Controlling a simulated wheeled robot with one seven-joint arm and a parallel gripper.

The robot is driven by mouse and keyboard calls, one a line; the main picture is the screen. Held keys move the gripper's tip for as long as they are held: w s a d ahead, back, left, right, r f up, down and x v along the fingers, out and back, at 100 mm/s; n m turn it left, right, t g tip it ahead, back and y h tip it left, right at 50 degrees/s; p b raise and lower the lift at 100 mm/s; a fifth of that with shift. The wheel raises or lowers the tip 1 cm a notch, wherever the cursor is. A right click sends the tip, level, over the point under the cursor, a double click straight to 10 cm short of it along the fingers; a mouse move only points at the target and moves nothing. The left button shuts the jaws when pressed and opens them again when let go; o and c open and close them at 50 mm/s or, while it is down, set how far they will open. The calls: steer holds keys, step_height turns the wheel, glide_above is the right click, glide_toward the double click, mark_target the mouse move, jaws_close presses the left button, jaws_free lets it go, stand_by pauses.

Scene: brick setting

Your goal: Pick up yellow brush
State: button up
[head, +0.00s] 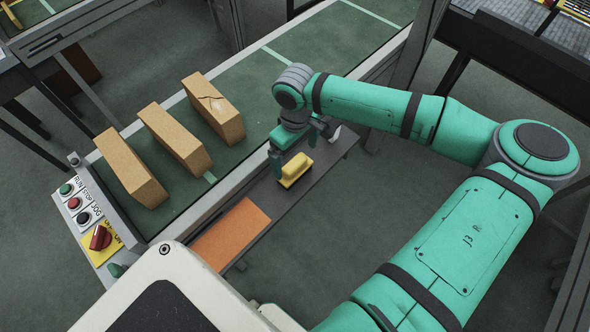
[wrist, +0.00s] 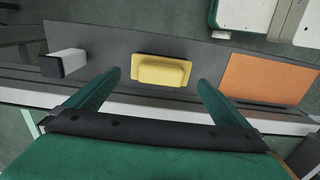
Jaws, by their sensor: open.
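The yellow brush (head: 295,170) lies on a narrow grey side shelf beside the conveyor. It is a yellow block with a dark edge along its far side in the wrist view (wrist: 161,71). My gripper (head: 293,152) is just above and beside the brush, pointing down. In the wrist view, my gripper (wrist: 159,79) is open, with one green finger to the left of the brush and one to the right. The brush appears between and slightly beyond the fingertips, and I see no contact. The gap in height between fingers and brush is hard to judge.
An orange flat piece (head: 231,234) lies on the same shelf (head: 262,195). A white and dark block (wrist: 64,63) stands at its other end. Several tan bricks (head: 176,139) stand on the green conveyor (head: 250,88). A button panel (head: 88,215) is at the conveyor's near end.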

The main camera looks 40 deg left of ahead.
mark_target(294, 163)
steer(key=shift+s+a+f, duration=0.15)
steer(key=shift+f, duration=2.5)
steer(key=shift+c, duration=0.3)
steer(key=c, duration=0.9)
